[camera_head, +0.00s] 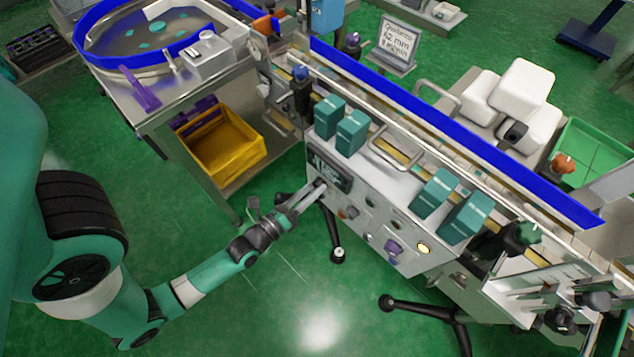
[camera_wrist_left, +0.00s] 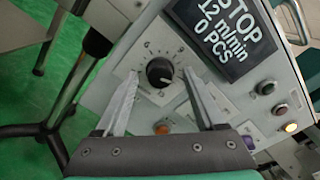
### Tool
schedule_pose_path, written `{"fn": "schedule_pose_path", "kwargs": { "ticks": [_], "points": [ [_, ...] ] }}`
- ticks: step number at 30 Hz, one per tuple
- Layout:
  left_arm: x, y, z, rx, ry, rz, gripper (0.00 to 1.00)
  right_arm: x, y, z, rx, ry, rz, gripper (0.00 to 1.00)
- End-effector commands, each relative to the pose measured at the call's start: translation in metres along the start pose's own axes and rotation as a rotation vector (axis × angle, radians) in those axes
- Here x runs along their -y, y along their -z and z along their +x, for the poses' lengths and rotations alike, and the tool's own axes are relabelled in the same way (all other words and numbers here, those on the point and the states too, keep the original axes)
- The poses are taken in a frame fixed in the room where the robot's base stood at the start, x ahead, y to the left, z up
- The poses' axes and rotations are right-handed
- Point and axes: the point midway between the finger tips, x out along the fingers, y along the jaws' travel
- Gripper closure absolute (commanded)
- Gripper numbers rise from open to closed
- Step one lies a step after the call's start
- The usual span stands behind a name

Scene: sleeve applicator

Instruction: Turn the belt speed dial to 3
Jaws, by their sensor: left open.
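The black round dial (camera_wrist_left: 159,72) sits on a pale scale plate on the machine's front panel in the left wrist view. Marks ring it, but they are too small to read surely, and I cannot tell its setting. My left gripper (camera_wrist_left: 160,75) is open, with one finger on each side of the dial. I cannot tell whether the fingers touch it. In the head view, my left gripper (camera_head: 320,186) reaches the panel just below the dark display (camera_head: 329,171), and the dial is hard to make out there. The display (camera_wrist_left: 225,32) reads STOP, 12 m/min, 0 PCS. My right gripper is not seen.
Colored buttons sit beside the dial, including an orange one (camera_wrist_left: 162,128) and a lit yellow one (camera_head: 424,248). Teal boxes (camera_head: 437,194) stand along the machine top. A yellow crate (camera_head: 222,148) is on a shelf at left. Black machine legs (camera_head: 337,254) stand below.

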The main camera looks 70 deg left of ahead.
Motion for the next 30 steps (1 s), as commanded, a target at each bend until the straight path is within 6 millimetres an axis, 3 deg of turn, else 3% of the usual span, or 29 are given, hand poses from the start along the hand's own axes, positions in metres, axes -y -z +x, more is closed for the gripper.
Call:
{"fn": "schedule_pose_path", "kwargs": {
  "ticks": [9,21,30],
  "points": [
    [0.0006,0.0005,0.0023,-0.002,0.001,0.0,0.29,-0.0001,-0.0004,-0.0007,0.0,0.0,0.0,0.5],
    [0.0005,0.0005,0.0022,-0.002,0.001,0.0,1.0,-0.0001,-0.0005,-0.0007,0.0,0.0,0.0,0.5],
    [0.0008,0.0002,0.0022,-0.002,0.0,-0.015,1.0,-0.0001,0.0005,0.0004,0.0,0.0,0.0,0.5]
  ]
}}
